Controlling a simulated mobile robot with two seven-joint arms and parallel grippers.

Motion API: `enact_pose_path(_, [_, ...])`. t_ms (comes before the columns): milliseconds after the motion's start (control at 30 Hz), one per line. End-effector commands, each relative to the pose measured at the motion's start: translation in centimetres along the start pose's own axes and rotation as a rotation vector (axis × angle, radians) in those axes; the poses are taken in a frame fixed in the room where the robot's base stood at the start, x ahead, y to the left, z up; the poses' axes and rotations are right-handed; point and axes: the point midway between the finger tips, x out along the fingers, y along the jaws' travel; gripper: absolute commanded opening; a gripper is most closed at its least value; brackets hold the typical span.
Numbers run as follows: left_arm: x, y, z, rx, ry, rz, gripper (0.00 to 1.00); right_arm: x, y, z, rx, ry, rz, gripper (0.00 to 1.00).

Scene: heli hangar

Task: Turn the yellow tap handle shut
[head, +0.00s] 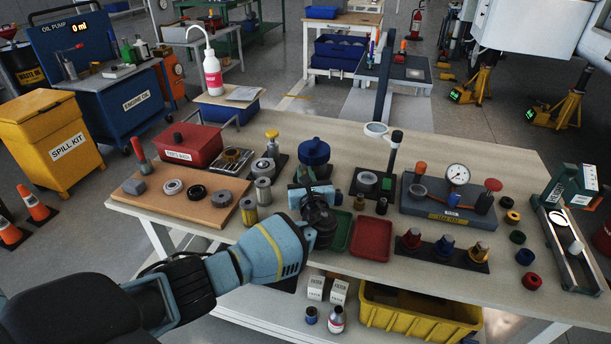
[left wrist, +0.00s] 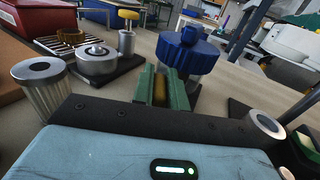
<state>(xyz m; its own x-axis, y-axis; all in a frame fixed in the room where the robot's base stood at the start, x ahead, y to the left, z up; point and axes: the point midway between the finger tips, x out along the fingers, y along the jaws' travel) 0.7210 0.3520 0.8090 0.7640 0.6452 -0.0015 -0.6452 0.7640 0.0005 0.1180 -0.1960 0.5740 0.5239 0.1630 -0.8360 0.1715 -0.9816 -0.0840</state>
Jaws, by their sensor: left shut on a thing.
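My left gripper (head: 308,176) is over the middle of the workbench, just in front of a jar with a blue lid (head: 315,152). In the left wrist view the green fingers of my left gripper (left wrist: 160,82) are closed on a narrow yellow-brown piece, which I take for the yellow tap handle (left wrist: 159,93). Only a strip of it shows between the fingers. The jar's blue lid (left wrist: 190,50) rises right behind. The tap body is hidden by the gripper, so the handle's angle is unclear. My right gripper is not in view.
A metal cylinder with a yellow knob (head: 271,136) and metal filters (head: 263,190) stand left of the gripper. A red box (head: 188,146) is farther left. Green and red trays (head: 371,239) lie at the right front, with a gauge stand (head: 447,192) beyond. Little room surrounds the gripper.

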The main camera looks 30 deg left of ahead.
Motion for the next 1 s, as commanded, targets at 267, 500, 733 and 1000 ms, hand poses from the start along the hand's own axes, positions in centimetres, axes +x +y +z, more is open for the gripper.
enact_pose_path(267, [0.0, 0.0, -0.2, 0.001, 0.001, 0.142, 0.0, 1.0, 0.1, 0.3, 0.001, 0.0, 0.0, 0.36])
enact_pose_path(500, [0.0, 0.0, -0.1, 0.002, -0.001, 0.192, 0.0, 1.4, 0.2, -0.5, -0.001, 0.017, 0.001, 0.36])
enact_pose_path(733, [0.0, 0.0, 0.0, 0.001, -0.002, 0.197, 0.0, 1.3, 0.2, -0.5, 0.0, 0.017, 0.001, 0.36])
enact_pose_path(1000, [0.0, 0.0, 0.0, 0.001, -0.002, 0.196, 0.28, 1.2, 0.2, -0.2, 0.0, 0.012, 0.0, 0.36])
